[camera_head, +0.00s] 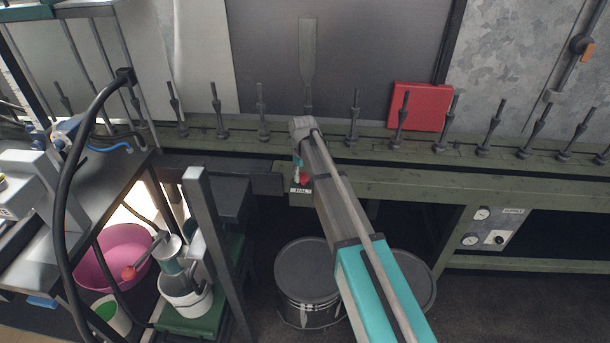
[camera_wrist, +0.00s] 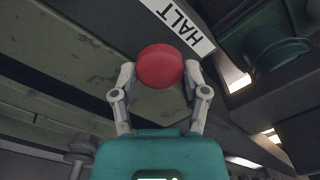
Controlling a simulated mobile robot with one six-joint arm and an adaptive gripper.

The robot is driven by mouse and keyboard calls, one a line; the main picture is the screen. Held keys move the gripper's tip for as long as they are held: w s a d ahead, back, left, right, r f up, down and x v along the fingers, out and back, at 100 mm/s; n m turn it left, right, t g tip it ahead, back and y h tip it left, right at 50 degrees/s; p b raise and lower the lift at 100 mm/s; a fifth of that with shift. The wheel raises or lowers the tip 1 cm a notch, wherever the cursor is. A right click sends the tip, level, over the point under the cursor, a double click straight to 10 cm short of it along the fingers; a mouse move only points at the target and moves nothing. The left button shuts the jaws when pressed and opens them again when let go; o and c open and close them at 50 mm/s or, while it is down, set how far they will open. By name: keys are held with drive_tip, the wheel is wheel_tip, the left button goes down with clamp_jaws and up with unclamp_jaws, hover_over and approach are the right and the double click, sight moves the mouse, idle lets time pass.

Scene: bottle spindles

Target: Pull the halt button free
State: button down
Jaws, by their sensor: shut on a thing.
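The halt button is a round red knob. In the wrist view the red knob (camera_wrist: 160,66) sits between the two fingers of my gripper (camera_wrist: 160,80), right beside a white label reading HALT (camera_wrist: 180,26). My gripper is shut on the knob, with a finger against each side. In the head view only a bit of the red button (camera_head: 303,179) shows beside my arm, just above the HALT label (camera_head: 301,190) on the green rail's front. My arm hides most of the gripper there. The button's shaft is hidden behind the knob.
A green rail (camera_head: 400,180) carries a row of upright spindles. A red panel (camera_head: 420,106) stands behind them. Dark drums (camera_head: 306,272) stand below on the floor. A dark post (camera_head: 214,235) and a pink tub (camera_head: 118,262) are at the left.

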drive_tip(key=shift+r, duration=0.15)
drive_tip(key=shift+c, duration=0.4)
unclamp_jaws()
drive_tip(key=s+d+m, duration=0.9)
drive_tip(key=s+d, duration=1.5)
drive_tip(key=s, duration=0.3)
wheel_tip(320, 180, up, 20)
drive_tip(key=p, duration=1.9)
drive_tip(key=shift+w+a+p, duration=0.3)
drive_tip(key=shift+w+p, duration=0.1)
